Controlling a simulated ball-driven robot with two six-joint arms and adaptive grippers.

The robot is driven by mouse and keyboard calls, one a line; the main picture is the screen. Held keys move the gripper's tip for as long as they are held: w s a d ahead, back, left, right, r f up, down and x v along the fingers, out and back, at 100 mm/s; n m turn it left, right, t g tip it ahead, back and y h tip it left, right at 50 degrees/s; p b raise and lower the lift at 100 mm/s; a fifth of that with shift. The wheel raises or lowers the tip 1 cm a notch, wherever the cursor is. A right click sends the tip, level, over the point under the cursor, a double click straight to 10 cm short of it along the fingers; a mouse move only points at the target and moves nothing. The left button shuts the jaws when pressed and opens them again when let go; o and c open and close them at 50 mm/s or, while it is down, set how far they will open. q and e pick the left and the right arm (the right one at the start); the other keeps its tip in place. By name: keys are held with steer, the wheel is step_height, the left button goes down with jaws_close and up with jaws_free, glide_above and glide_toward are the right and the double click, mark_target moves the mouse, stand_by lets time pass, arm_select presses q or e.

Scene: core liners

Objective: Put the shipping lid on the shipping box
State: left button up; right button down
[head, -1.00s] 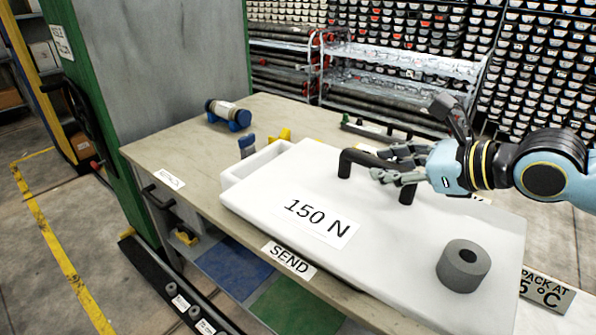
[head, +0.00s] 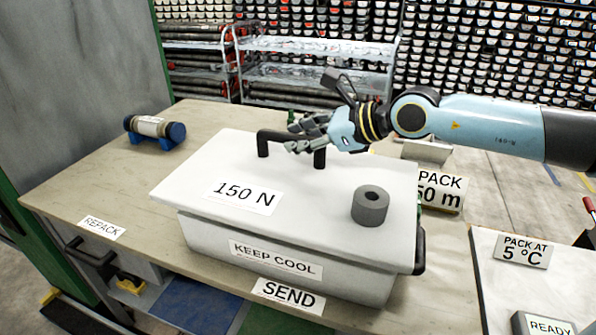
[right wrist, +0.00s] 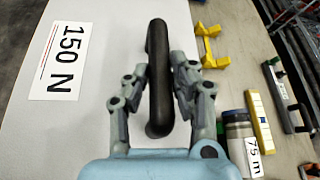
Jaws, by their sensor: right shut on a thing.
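The white shipping lid (head: 300,183), marked 150 N, lies over the white shipping box (head: 350,284), marked KEEP COOL, and covers its opening. It looks roughly level, with a small overhang at the front left; I cannot tell whether it is fully seated. My right gripper (head: 303,137) is shut on the lid's black bar handle (head: 264,147). In the right wrist view its grey fingers (right wrist: 160,72) stand on both sides of the handle (right wrist: 158,108). A grey ring-shaped weight (head: 371,206) sits on the lid's right part. My left gripper is not in view.
The box stands on the workbench (head: 110,180) by its front edge, above the SEND sign (head: 288,296). A capped cylinder (head: 150,127) on blue supports lies at the back left. A white surface with a PACK AT 5 °C sign (head: 523,250) is at right. The bench's left part is mostly clear.

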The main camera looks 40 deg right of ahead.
mark_target(304, 157)
steer(key=w+d+f+b, duration=0.1)
steer(key=w+d+f, duration=0.1)
steer(key=d, duration=0.1)
steer(key=shift+w+f+b, duration=0.35)
steer(key=shift+f, duration=0.05)
steer(key=shift+w+d+f, duration=0.3)
steer(key=shift+w+d, duration=0.2)
steer(key=shift+d, duration=0.2)
step_height(304, 157, down, 3)
steer(key=shift+f+b, duration=0.1)
steer(key=shift+b, duration=0.35)
steer(key=shift+f, duration=0.4)
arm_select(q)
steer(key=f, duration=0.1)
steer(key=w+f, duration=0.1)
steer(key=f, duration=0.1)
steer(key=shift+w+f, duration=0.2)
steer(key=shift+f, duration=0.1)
arm_select(e)
steer(key=c, duration=1.1)
jaws_free()
steer(key=shift+s, duration=0.1)
